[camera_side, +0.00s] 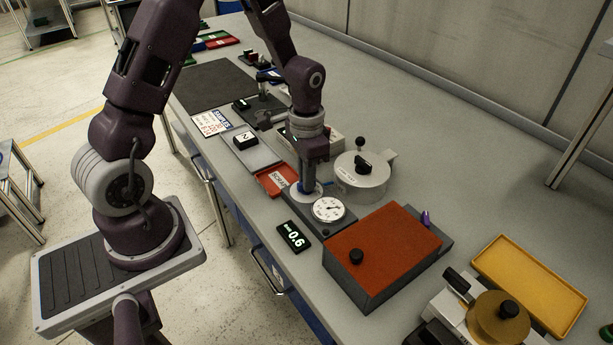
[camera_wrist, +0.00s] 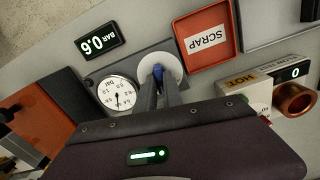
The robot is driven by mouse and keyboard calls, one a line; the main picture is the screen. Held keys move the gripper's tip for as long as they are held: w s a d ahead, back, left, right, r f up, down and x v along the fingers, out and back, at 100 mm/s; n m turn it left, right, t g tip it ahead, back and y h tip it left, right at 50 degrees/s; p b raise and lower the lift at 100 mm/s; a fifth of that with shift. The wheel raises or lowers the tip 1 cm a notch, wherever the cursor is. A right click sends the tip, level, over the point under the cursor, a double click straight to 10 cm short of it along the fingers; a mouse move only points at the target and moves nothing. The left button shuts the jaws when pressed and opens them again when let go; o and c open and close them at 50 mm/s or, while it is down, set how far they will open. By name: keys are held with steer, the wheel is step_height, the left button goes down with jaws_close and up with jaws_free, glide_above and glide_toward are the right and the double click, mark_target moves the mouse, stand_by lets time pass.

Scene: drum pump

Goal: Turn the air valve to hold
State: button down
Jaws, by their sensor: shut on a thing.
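The air valve shows in the wrist view as a blue handle (camera_wrist: 158,70) on a round white dial (camera_wrist: 174,62), set on a dark grey base plate. My gripper (camera_wrist: 159,88) points down at it, its two fingers shut on the blue handle. In the side view my gripper (camera_side: 305,180) is low over the white dial (camera_side: 311,194) and hides most of the handle. The dial's markings cannot be read. A round white pressure gauge (camera_side: 328,209) sits beside the valve on the same base; it also shows in the wrist view (camera_wrist: 117,93). A black display (camera_side: 293,236) reads 0.6 bar.
A red SCRAP tray (camera_side: 277,180) lies close beside the valve. A round metal pot (camera_side: 361,178) with a black knob stands behind it. An orange-topped box (camera_side: 385,255) stands nearby at the front right. In the wrist view a HOT unit (camera_wrist: 262,92) with a copper cup is at the right.

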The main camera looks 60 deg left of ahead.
steer(key=shift+n, duration=0.9)
steer(key=c, duration=1.5)
jaws_free()
step_height(320, 180, up, 7)
steer(key=shift+r, duration=0.1)
